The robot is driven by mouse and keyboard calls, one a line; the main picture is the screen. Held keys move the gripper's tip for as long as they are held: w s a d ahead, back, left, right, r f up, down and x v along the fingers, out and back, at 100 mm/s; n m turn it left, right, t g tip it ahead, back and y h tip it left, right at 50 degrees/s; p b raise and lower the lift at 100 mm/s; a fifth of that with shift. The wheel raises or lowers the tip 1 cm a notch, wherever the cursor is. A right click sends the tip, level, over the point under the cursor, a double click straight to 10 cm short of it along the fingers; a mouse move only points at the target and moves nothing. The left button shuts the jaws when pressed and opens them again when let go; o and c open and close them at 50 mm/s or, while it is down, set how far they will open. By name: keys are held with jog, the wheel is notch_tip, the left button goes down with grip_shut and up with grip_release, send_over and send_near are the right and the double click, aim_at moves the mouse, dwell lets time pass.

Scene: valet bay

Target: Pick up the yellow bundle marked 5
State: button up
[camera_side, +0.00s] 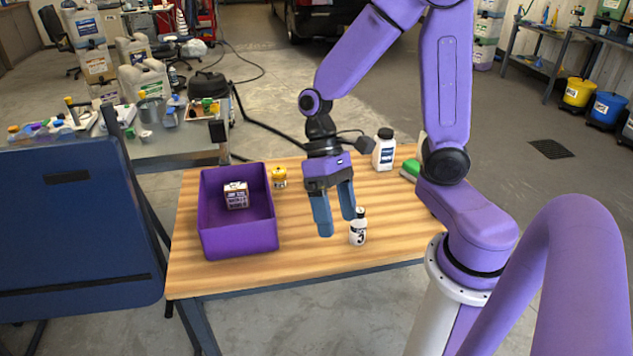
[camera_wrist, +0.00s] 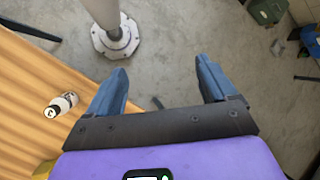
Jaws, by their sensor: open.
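A small yellow item (camera_side: 279,177) stands on the wooden table just right of the purple bin in the side view. It looks like the yellow bundle, but its marking is too small to read. In the wrist view a yellow patch (camera_wrist: 43,170) shows at the lower left, mostly hidden; I cannot tell if it is the same item. My gripper (camera_side: 337,225) is open and empty, fingers pointing down, to the right of the yellow item and apart from it. In the wrist view the spread fingers (camera_wrist: 162,74) have only floor showing between them.
A small white bottle (camera_side: 358,229) with a black mark stands close to my fingertips; it also shows in the wrist view (camera_wrist: 62,104). The purple bin (camera_side: 238,240) holds a labelled white box (camera_side: 236,195). A larger white bottle (camera_side: 384,153) and a green item (camera_side: 411,168) stand at the back right.

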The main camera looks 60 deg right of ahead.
jog(key=w+d+f+m+t+y, duration=0.3)
jog(key=w+d+m+t+y, duration=0.15)
jog(key=w+m, duration=0.5)
jog(key=w+d+f+m+t+y, duration=0.3)
jog(key=w+d+m+t, duration=0.25)
jog(key=w+m, duration=0.4)
jog(key=s+d+f+m+t+h, duration=0.2)
jog(key=d+f+m+t+h, duration=0.15)
jog(key=d+m, duration=0.35)
jog(key=s+d+f+m+t+h, duration=0.2)
jog(key=d+f+m+h, duration=0.3)
jog(key=d, duration=0.4)
jog(key=s+d+f+m+t+h, duration=0.2)
jog(key=s+d+m+t+h, duration=0.15)
jog(key=d+m, duration=0.4)
jog(key=shift+n+g, duration=0.3)
jog(key=shift+n, duration=0.05)
jog(key=x, duration=0.8)
jog(key=d+x, duration=0.1)
jog(key=x, duration=0.3)
jog(key=shift+w, duration=0.35)
jog(key=shift+f+x, duration=0.2)
jog(key=shift+x, duration=2.5)
jog(key=shift+s+d, duration=0.1)
jog(key=shift+d, duration=0.05)
